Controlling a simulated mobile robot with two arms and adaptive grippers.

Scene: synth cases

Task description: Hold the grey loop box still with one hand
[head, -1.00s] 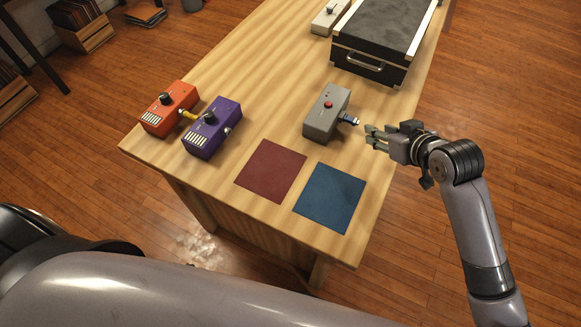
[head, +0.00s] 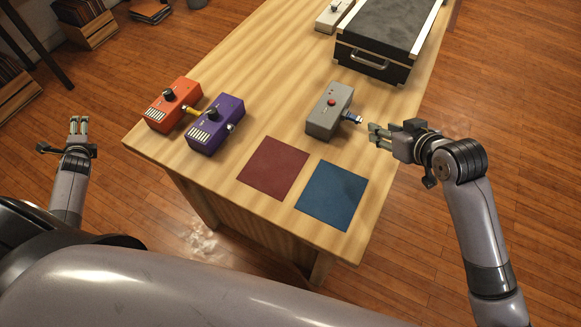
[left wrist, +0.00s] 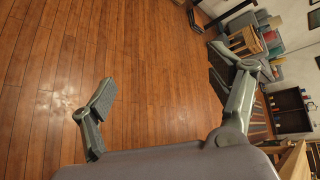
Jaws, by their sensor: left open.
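The grey loop box (head: 329,111) stands on the table, with a red button on top and a short blue plug (head: 351,118) in its right side. My right gripper (head: 374,134) is just right of the plug, its fingers pointing at it. They look parted and empty, with a small gap to the plug. My left gripper (head: 79,124) is off the table's left side, open and empty, far from the box. The left wrist view shows its two spread fingers (left wrist: 160,100) over bare floor.
An orange pedal (head: 172,104) and a purple pedal (head: 215,124), joined by a yellow plug, stand on the left of the table. A red mat (head: 273,168) and a blue mat (head: 331,195) lie in front. A black case (head: 372,62) stands behind the box.

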